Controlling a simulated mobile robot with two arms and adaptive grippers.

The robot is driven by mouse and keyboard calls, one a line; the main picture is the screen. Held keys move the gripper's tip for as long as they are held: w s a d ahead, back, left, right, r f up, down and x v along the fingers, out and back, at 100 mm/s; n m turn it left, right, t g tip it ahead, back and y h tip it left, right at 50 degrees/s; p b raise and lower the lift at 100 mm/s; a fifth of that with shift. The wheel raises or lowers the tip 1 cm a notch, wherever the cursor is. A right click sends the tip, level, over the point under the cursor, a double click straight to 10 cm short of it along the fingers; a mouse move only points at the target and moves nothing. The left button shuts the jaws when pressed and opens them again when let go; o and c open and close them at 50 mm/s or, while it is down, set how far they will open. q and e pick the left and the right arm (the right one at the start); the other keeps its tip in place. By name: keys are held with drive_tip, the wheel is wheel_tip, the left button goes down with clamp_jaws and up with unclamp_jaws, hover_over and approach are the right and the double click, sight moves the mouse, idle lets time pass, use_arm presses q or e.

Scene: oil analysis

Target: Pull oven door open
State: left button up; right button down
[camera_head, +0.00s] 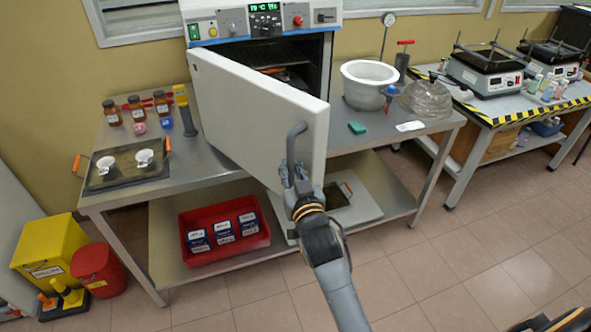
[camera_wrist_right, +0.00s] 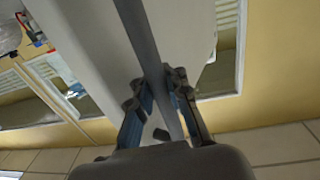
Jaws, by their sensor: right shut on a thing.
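The oven (camera_head: 262,20) stands on the steel table, its control panel along the top. Its white door (camera_head: 250,115) is swung partly open toward me, hinged at the left, and part of the dark inside shows behind it. The grey bar handle (camera_head: 292,145) is at the door's free right edge. My right gripper (camera_head: 296,182) is shut on the lower part of the handle. In the right wrist view the handle (camera_wrist_right: 145,45) runs between the two fingers (camera_wrist_right: 163,100).
A tray with two white cups (camera_head: 126,166) and brown jars (camera_head: 161,102) are on the left. A red bin (camera_head: 225,238) is on the lower shelf. The tiled floor in front is clear.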

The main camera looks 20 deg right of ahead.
drive_tip(key=shift+s+f, duration=0.1)
drive_tip(key=shift+f, duration=0.2)
drive_tip(key=shift+d, duration=0.1)
drive_tip(key=c, duration=1.5)
unclamp_jaws()
drive_tip(key=shift+s, duration=0.1)
drive_tip(key=shift+o, duration=1)
drive_tip(key=shift+s+d+r, duration=0.15)
drive_tip(key=shift+s+d, duration=0.05)
drive_tip(key=shift+a+r, duration=0.1)
drive_tip(key=shift+r, duration=0.05)
drive_tip(key=shift+s+a, duration=0.1)
drive_tip(key=s, duration=0.7)
drive_tip(key=shift+s+a, duration=0.15)
drive_tip(key=shift+s, duration=0.05)
